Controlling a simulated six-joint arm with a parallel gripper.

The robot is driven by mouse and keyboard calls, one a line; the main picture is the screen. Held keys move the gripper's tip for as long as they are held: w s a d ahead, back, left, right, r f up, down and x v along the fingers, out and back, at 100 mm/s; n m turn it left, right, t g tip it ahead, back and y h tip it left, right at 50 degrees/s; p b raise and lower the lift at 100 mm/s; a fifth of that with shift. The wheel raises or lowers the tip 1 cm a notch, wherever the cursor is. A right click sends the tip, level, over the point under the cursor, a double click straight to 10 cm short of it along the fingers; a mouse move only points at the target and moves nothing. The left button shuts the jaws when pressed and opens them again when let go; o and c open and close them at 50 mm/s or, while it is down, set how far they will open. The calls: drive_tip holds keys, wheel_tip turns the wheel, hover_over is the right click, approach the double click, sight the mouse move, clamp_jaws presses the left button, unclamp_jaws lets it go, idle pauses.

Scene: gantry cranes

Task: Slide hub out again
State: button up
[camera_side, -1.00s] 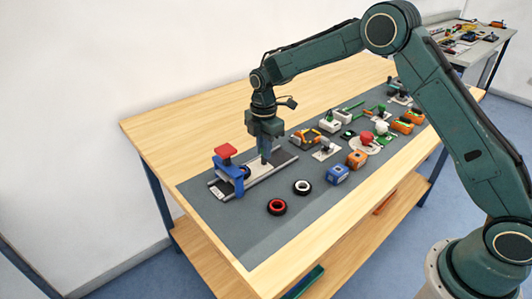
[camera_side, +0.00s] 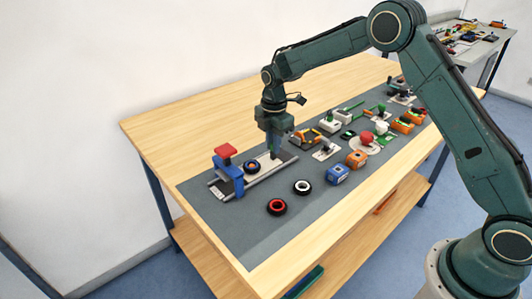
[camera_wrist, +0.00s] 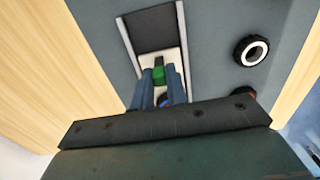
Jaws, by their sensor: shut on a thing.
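My gripper (camera_side: 275,156) points down at the plate's right end. In the wrist view my gripper (camera_wrist: 159,76) is shut on a green handle (camera_wrist: 158,74) on the pale plate (camera_wrist: 170,58). A bit of blue (camera_wrist: 165,99), likely the hub's centre, shows between the fingers; the rest is hidden.
A white-centred tyre (camera_side: 302,187) and a red-centred tyre (camera_side: 277,207) lie in front of the rails. Blue (camera_side: 337,174) and orange (camera_side: 356,159) blocks stand to the right. A black-and-orange part (camera_side: 305,138) is close right of my gripper. The mat's front left is clear.

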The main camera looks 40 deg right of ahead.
drive_tip(key=shift+d, duration=2.05)
drive_tip(key=o, duration=0.8)
drive_tip(key=shift+o, duration=0.2)
drive_tip(key=shift+r, duration=0.1)
wheel_tip(320, 180, up, 7)
